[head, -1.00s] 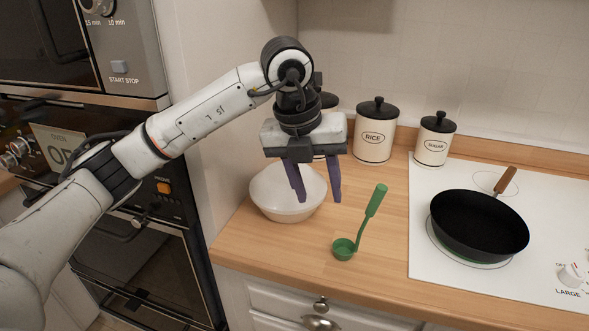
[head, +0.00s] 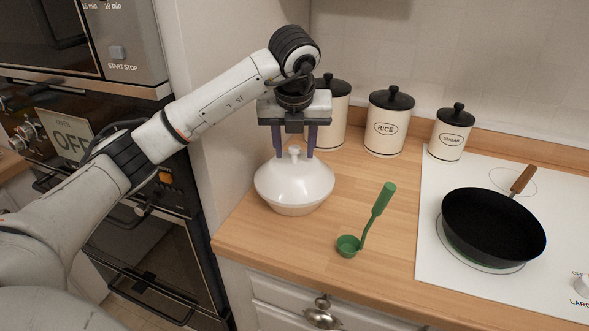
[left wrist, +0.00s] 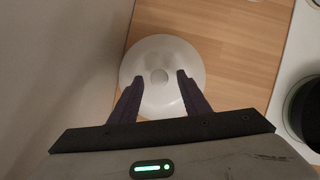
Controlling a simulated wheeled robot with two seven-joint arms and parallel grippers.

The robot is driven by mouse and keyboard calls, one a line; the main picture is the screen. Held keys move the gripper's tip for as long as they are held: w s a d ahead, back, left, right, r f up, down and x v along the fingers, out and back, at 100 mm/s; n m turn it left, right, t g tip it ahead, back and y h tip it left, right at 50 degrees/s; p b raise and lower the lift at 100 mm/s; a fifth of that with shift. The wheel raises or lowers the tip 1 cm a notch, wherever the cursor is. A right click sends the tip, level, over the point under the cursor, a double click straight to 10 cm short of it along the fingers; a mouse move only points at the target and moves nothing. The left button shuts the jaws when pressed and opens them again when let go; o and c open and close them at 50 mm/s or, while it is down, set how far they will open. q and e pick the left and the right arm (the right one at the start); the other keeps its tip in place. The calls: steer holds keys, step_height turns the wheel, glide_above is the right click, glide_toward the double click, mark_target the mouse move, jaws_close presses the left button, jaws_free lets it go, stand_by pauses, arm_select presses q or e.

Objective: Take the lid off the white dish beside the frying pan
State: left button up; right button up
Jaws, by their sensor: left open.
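The white dish (head: 297,208) stands on the wooden counter. Its white domed lid (head: 285,180) is on, with a small round knob (head: 294,153) on top. My left gripper (head: 295,152) points down over the lid, open and empty, its dark purple fingers on either side of the knob. In the left wrist view the knob (left wrist: 159,76) shows between the two fingertips (left wrist: 160,75), apart from both. The frying pan (head: 493,228), black with a wooden handle, sits on the white hob at the right. My right gripper is out of view.
A green ladle (head: 368,222) stands right of the dish. Rice (head: 388,128) and sugar (head: 450,138) canisters, and another canister (head: 337,120) behind the gripper, line the back wall. The wall ovens (head: 150,235) are at the left. Bare counter lies between ladle and hob (head: 432,235).

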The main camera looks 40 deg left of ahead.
arm_select(q)
steer(key=shift+w+a+f, duration=0.15)
steer(key=shift+w+f, duration=0.05)
steer(key=shift+f, duration=0.45)
jaws_close()
steer(key=shift+r, duration=0.1)
